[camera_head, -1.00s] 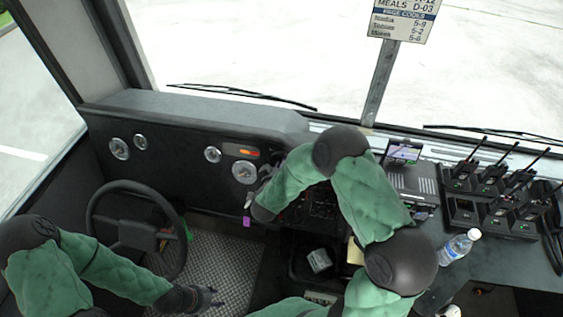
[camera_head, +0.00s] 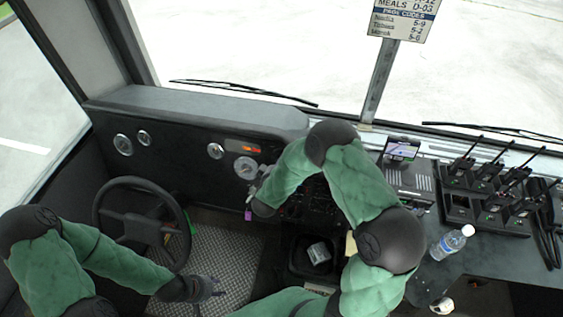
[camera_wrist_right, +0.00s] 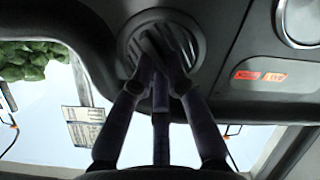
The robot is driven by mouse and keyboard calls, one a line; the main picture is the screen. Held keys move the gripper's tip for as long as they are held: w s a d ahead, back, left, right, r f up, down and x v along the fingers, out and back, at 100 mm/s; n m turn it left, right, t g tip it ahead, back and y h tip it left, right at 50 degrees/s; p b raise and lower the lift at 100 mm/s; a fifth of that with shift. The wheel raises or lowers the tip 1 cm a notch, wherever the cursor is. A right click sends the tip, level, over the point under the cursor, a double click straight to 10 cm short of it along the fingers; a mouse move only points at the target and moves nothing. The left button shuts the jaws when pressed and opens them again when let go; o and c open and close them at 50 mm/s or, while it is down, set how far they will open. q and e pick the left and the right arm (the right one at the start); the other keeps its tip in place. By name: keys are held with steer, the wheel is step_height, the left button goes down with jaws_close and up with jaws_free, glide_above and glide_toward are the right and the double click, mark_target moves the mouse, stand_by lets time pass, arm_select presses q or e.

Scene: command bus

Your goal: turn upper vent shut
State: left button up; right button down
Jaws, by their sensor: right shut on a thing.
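The round dark vent (camera_wrist_right: 188,38) with slats fills the top middle of the right wrist view. My right gripper (camera_wrist_right: 162,66) is shut on the vent's slatted middle, its fingers close together against it. The fingers hide part of the slats, so their exact angle is hard to tell. In the head view my right arm reaches to the dashboard and covers the vent; only a bit of the right gripper shows. My left gripper (camera_head: 214,287) is low at the left, over the floor, with its fingers apart and empty.
The steering wheel (camera_head: 137,183) stands left of my right arm. A red-lit display (camera_wrist_right: 260,77) and a gauge (camera_wrist_right: 302,20) are beside the vent. Radios in chargers (camera_head: 488,200) and a water bottle (camera_head: 452,241) are on the right counter.

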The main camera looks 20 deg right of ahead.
steer(key=c, duration=1.2)
jaws_free()
steer(key=v, duration=1.2)
steer(key=shift+f, duration=0.15)
